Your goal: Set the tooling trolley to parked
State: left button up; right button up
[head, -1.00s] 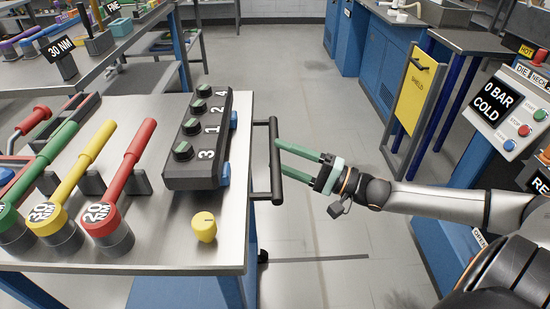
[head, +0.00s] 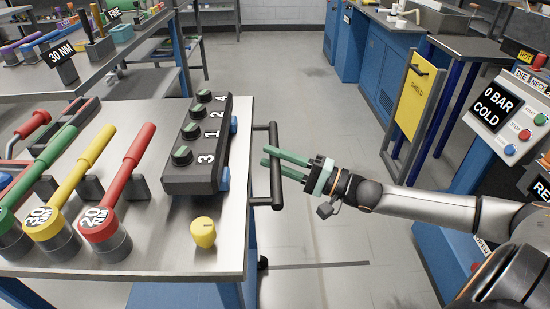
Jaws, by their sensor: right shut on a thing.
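The tooling trolley (head: 165,262) has a steel top and stands at the left of the head view. Its black upright handle bar (head: 276,183) sticks out from the right edge of the top. My right gripper (head: 265,156) reaches in from the right, its green fingers shut around the upper part of the handle bar. Part of the bar is hidden behind the fingers. My left gripper is not in view.
The floor (head: 320,215) between is clear.

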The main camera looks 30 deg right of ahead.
grip_shut()
dwell(0.8)
